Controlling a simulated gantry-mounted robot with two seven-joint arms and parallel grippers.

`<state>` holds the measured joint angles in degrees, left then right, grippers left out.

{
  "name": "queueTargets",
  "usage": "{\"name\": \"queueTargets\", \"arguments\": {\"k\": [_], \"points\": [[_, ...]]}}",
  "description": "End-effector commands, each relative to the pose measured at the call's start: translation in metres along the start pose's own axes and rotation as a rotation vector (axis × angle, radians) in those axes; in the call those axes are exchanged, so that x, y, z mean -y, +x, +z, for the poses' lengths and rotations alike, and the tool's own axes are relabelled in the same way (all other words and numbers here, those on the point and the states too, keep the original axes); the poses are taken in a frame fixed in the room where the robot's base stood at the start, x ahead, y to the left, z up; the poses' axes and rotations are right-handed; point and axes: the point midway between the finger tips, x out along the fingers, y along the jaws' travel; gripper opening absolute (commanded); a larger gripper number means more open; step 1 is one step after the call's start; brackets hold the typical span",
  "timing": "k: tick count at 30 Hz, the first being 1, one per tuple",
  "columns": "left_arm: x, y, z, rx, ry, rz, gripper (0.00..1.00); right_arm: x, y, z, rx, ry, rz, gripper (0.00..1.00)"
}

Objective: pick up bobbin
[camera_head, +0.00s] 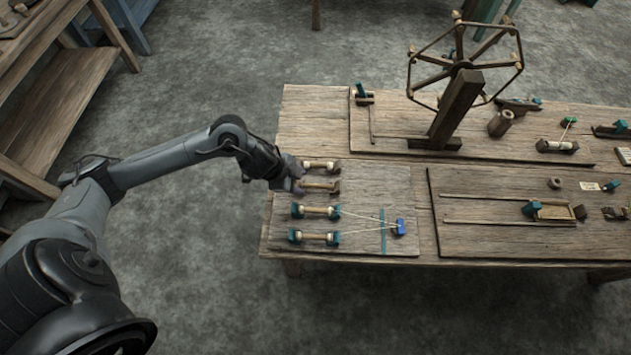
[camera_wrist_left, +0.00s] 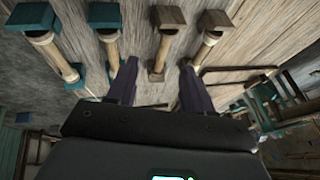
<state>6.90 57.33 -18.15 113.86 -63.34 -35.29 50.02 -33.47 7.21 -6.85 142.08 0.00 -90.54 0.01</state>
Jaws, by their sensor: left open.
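Several bobbins lie in a row on the left board of the table. Two have dark brown ends: the far bobbin (camera_head: 321,166) and the one nearer me (camera_head: 322,186). Two have teal ends, a third bobbin (camera_head: 317,212) and the nearest bobbin (camera_head: 315,237). My left gripper (camera_head: 297,181) is at the left ends of the brown-ended pair. In the left wrist view its open fingers (camera_wrist_left: 157,80) point toward a brown-ended bobbin (camera_wrist_left: 162,48), which shows between them. Nothing is held. Whether the fingers touch it is not clear. My right gripper is not in view.
Pale threads run from the teal-ended bobbins to a blue block (camera_head: 399,227), past a teal strip (camera_head: 383,232). A wooden reel on a post (camera_head: 456,110) stands at the back. Small tools lie on the right board (camera_head: 480,234). Another wooden bench (camera_head: 60,120) stands at left.

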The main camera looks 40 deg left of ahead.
Motion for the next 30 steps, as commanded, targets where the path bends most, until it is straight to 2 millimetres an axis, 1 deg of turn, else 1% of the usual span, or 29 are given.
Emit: {"name": "queueTargets", "arguments": {"k": [1, 3, 13, 21, 24, 30], "points": [[-0.001, 0.011, 0.001, -0.002, -0.002, -0.001, 0.51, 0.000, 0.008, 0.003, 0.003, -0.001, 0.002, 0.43], [0.000, 0.018, 0.001, -0.001, -0.002, -0.002, 0.51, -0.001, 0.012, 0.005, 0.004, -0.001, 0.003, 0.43], [0.001, 0.033, 0.000, -0.001, -0.001, -0.003, 0.51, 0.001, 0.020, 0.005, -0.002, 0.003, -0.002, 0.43], [0.004, 0.066, 0.001, -0.002, -0.001, -0.003, 0.51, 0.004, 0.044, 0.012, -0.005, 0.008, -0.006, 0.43], [0.004, 0.075, 0.001, -0.002, -0.001, -0.003, 0.51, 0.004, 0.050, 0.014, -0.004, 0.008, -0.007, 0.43], [0.006, 0.077, 0.000, -0.001, 0.001, -0.004, 0.51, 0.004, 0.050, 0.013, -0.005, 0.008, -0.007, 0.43]]}}
